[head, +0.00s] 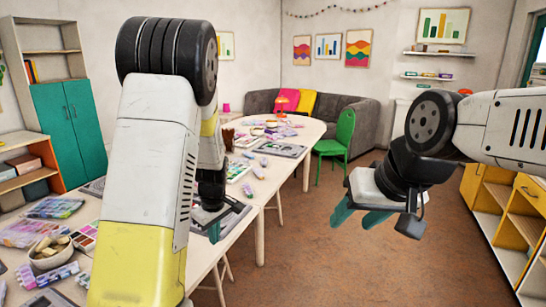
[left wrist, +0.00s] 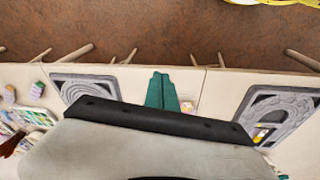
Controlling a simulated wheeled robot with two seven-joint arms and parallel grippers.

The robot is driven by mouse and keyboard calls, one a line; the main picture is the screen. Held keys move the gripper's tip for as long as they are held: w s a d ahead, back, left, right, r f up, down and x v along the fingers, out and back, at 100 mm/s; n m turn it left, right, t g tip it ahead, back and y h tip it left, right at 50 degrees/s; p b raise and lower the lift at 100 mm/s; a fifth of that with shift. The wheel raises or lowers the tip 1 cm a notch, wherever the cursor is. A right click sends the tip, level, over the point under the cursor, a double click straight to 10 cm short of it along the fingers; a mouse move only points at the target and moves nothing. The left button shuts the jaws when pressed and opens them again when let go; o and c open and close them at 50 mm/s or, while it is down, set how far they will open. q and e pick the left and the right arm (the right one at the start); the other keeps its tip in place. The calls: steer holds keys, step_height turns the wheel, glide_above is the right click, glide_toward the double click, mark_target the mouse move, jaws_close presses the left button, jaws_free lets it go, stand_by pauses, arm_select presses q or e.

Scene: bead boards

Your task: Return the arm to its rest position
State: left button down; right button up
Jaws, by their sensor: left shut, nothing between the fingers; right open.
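My left arm comes in from the left and crosses the front of the head view. My left gripper (head: 214,230) points down over the white table (head: 262,190), beside a grey bead board that it partly hides. In the left wrist view my left gripper (left wrist: 160,90) has its teal fingers together with nothing between them. Two grey boards, a left one (left wrist: 62,82) and a right one (left wrist: 262,95), lie on either side of it. My right gripper (head: 360,214) is open and empty, held over the floor right of the table.
A bowl (head: 50,262), bead trays (head: 58,207) and loose bead tubes cover the table's left side. A green chair (head: 345,130) stands by the far end. Open floor (head: 310,260) lies right of the table, with a wooden shelf unit (head: 490,190) at the far right.

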arm_select(q)
steer(key=s+d+r+m+t+h, duration=0.1)
steer(key=s+r+m, duration=0.4)
steer(key=s+r, duration=0.6)
steer(key=s+d+r+m+t+h, duration=0.2)
steer(key=s+r+m, duration=0.4)
steer(key=s+r, duration=0.5)
steer(key=shift+s+d+r+t, duration=0.15)
steer(key=shift+d+r+t, duration=0.15)
steer(key=shift+d+t, duration=0.4)
